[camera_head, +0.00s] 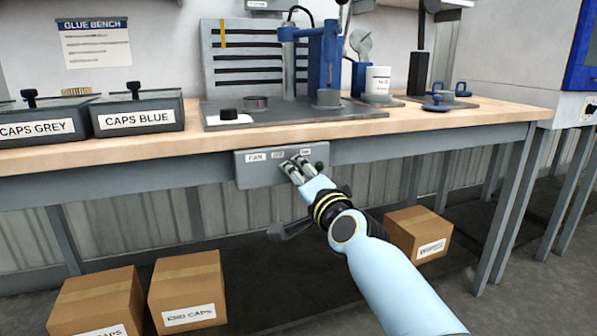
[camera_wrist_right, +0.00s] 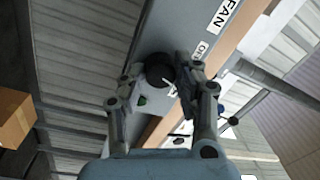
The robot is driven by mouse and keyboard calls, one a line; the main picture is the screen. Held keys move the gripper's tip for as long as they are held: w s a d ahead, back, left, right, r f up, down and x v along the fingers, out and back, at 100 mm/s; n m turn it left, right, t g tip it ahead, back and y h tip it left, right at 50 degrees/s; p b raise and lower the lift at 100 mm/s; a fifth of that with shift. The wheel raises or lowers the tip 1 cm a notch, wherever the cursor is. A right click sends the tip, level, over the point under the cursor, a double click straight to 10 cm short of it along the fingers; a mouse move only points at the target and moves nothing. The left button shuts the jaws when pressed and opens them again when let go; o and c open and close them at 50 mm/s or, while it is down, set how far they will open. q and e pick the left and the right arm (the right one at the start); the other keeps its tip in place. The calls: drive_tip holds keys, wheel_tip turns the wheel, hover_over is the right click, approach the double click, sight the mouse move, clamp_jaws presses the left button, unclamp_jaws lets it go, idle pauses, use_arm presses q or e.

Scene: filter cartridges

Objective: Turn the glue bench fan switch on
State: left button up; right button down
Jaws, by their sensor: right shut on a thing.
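The fan switch box (camera_head: 255,170) is a grey panel on the front edge of the glue bench, labelled FAN at its left end. Its labels also show in the right wrist view, where the box (camera_wrist_right: 188,22) runs diagonally. My right gripper (camera_head: 297,168) is at the right half of the box. In the right wrist view the right gripper (camera_wrist_right: 162,75) has its fingers on either side of a dark round knob (camera_wrist_right: 158,68) and is shut on it. The gripper hides the knob in the head view. A green spot shows beside it. My left gripper is not in view.
The wooden bench top (camera_head: 400,122) is above the box. Bins marked CAPS GREY (camera_head: 42,125) and CAPS BLUE (camera_head: 137,115) stand at left. A blue press (camera_head: 325,60) stands behind. Cardboard boxes (camera_head: 185,285) are on the floor below.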

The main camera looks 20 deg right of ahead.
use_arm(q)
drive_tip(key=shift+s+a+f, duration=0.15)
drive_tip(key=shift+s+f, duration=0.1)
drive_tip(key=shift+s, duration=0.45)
use_arm(e)
drive_tip(key=shift+m, duration=1.7)
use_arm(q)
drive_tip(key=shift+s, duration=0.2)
use_arm(e)
drive_tip(key=c, duration=1)
unclamp_jaws()
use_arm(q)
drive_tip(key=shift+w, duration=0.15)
use_arm(e)
drive_tip(key=shift+o, duration=0.2)
drive_tip(key=s, duration=1.2)
drive_tip(key=shift+d+f, duration=0.4)
drive_tip(key=shift+f, duration=0.05)
